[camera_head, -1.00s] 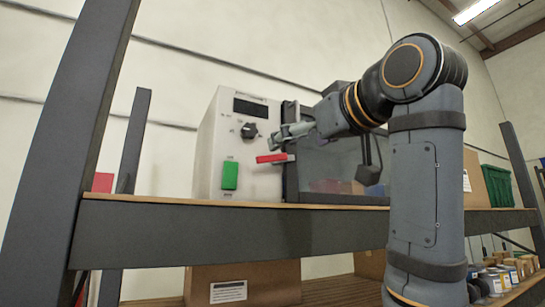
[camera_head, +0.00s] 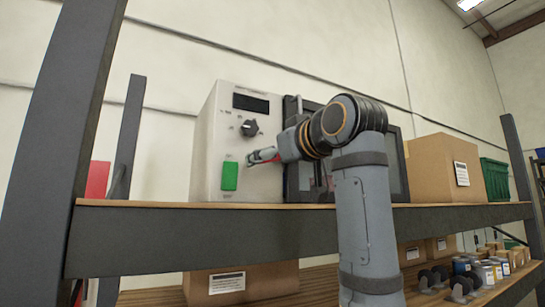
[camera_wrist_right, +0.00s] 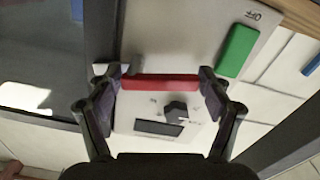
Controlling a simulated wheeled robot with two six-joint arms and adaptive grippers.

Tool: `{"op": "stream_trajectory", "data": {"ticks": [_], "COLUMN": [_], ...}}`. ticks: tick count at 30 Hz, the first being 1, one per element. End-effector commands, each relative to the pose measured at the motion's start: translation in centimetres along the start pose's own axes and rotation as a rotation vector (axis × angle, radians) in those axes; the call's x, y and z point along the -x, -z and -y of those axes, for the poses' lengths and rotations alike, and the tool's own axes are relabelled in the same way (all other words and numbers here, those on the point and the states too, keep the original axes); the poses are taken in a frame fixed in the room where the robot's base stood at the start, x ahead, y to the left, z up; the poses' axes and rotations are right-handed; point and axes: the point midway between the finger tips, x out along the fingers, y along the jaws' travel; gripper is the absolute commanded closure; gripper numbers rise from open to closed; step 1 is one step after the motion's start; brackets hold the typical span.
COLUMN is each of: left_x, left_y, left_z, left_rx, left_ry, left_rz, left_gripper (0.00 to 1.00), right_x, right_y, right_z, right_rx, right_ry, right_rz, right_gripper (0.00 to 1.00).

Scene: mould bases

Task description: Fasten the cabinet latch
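The white cabinet (camera_head: 238,185) stands on the shelf, with a dark-framed glass door (camera_head: 398,170) on its right. The red latch bar (camera_wrist_right: 160,82) lies near the seam between panel and door. My right gripper (camera_head: 258,157) is at the latch and hides most of it in the head view. In the right wrist view the fingers of this gripper (camera_wrist_right: 160,88) are spread wide, one near each end of the bar. I cannot tell whether they touch it. My left gripper is in neither current view.
The panel carries a green switch (camera_head: 230,176), a black knob (camera_head: 249,128) and a dark display (camera_head: 251,104). A cardboard box (camera_head: 432,170) and a green crate (camera_head: 495,180) stand to the right. The shelf edge (camera_head: 150,240) runs below; uprights flank the scene.

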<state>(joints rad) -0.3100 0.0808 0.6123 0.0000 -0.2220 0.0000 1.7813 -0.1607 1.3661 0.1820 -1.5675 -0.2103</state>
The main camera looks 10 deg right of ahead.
Motion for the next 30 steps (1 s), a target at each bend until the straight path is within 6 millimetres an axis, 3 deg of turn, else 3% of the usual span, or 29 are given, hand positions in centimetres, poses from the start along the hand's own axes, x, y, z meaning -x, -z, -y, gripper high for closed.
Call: {"op": "stream_trajectory", "data": {"ticks": [1,7,18,26,27,30], "left_x": [0.0,0.0,0.4,0.4,0.4,0.4], "left_y": [0.3,1.4,1.7,1.4,1.3,1.2], "left_z": [0.0,-0.2,-0.1,-0.1,-0.1,-0.1], "left_rx": [0.0,0.002,0.002,0.002,0.002,0.001], "left_ry": [0.0,-0.002,-0.002,-0.002,-0.002,-0.002], "left_rz": [-0.004,-0.022,-0.026,-0.02,-0.019,-0.018], "left_gripper": [0.31,0.31,0.31,0.31,0.31,0.31], "right_x": [-0.1,0.0,0.0,0.0,0.0,0.0], "right_y": [0.0,0.0,0.8,0.9,0.9,0.8], "right_z": [0.1,0.1,-0.1,-0.1,-0.1,-0.1], "right_rx": [0.0,0.0,-0.254,-0.261,-0.26,-0.26], "right_ry": [0.003,0.003,0.002,0.002,0.002,0.002], "right_rz": [0.0,0.0,-0.002,-0.004,-0.004,-0.003], "right_gripper": [0.36,0.61,0.62,0.62,0.25,0.11]}}
